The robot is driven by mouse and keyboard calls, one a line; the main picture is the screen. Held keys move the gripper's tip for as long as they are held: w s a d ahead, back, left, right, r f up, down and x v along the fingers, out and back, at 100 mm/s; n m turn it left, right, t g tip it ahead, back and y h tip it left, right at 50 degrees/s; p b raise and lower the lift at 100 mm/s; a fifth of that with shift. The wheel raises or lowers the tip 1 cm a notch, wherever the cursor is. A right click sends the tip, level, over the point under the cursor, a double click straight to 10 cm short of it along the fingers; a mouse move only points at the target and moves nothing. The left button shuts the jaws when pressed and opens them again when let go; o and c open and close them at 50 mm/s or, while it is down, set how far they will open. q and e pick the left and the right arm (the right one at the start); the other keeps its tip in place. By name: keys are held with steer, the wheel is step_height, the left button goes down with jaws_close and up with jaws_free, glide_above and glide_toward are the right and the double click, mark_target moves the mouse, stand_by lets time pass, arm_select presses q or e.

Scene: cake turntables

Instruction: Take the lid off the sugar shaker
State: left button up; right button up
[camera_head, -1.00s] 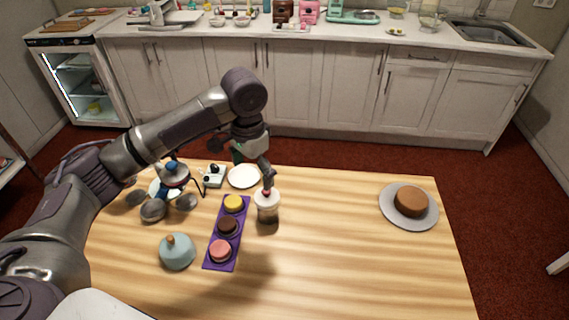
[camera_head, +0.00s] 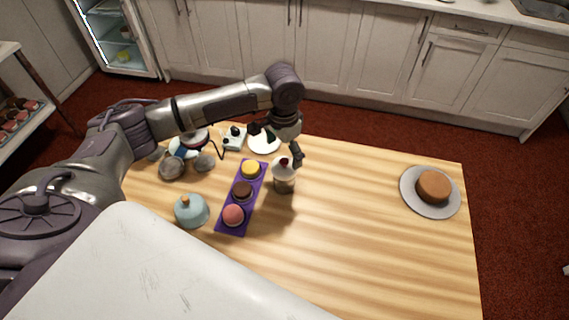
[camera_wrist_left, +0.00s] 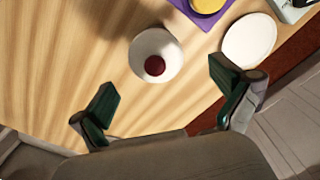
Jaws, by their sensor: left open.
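The sugar shaker (camera_head: 284,183) stands upright on the wooden table, with a pale lid and a dark red knob. In the left wrist view its round white lid (camera_wrist_left: 141,65) and red knob (camera_wrist_left: 155,66) show from above. My left gripper (camera_head: 277,145) is open and empty beside the shaker's top, on its far side. In the left wrist view the two green-padded fingers (camera_wrist_left: 165,92) are spread wide, and the lid lies ahead of the gap between them. No contact with the lid shows. My right gripper is not in view.
A purple tray (camera_head: 226,228) with yellow, brown and pink cakes lies left of the shaker. A blue dome (camera_head: 192,212) and a white plate (camera_head: 264,142) are nearby. A brown cake (camera_head: 433,186) sits on a grey plate (camera_head: 412,206) at right. The table between is clear.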

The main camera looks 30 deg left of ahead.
mark_target(285, 160)
arm_select(q)
steer(key=shift+s+d+f+p, duration=0.15)
steer(key=shift+f+p, duration=0.4)
steer(key=shift+f, duration=1.7)
steer(key=c, duration=0.8)
